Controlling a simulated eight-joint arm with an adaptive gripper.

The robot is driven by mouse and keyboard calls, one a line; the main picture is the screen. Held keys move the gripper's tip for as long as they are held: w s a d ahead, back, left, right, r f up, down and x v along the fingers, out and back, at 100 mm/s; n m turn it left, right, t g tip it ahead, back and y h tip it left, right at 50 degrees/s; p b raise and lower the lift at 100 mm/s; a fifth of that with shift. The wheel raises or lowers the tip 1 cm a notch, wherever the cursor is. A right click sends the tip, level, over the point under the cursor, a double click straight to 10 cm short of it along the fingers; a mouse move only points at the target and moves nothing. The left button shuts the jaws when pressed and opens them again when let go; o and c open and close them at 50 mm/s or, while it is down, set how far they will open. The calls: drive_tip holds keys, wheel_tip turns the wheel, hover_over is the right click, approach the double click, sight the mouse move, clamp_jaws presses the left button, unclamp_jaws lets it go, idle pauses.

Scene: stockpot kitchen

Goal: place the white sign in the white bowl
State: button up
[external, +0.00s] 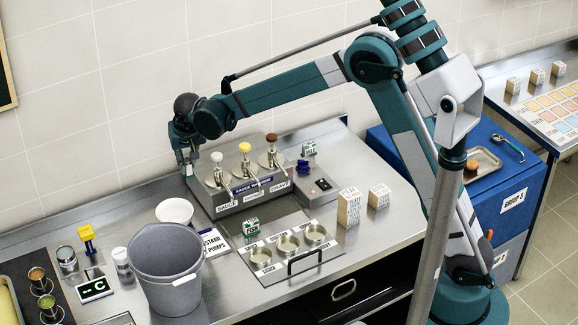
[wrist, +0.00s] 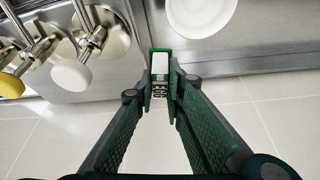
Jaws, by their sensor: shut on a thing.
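My gripper (external: 187,170) is raised behind the left end of the sauce warmer in the external view. In the wrist view my gripper (wrist: 160,97) is shut on a small white sign with green edges (wrist: 160,65), held at the fingertips. In the external view I cannot make the held sign out clearly. The white bowl (external: 174,211) stands on the steel counter, in front of and below my gripper, just behind the grey bucket. The bowl also shows at the top of the wrist view (wrist: 200,12), beyond the sign and apart from it.
The sauce warmer (external: 228,202) with three pumps stands right of the bowl. A grey bucket (external: 166,275) stands in front of it. A flat white printed sign (external: 215,241) lies on the counter to its right. Small green-and-white signs (external: 251,228) stand nearby. A tiled wall is behind.

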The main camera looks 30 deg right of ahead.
drive_tip(key=n, duration=0.2)
hover_over(174, 219)
drive_tip(key=s, duration=0.1)
drive_tip(key=shift+y, duration=0.4)
drive_tip(key=shift+s+f, duration=0.15)
drive_tip(key=shift+f, duration=1.1)
drive_tip(key=shift+s+f, duration=0.15)
drive_tip(key=shift+f, duration=1.05)
drive_tip(key=shift+f, duration=0.1)
drive_tip(key=shift+f+b, duration=0.3)
drive_tip(key=shift+f, duration=2.75)
drive_tip(key=shift+f, duration=1.85)
drive_tip(key=shift+f, duration=0.2)
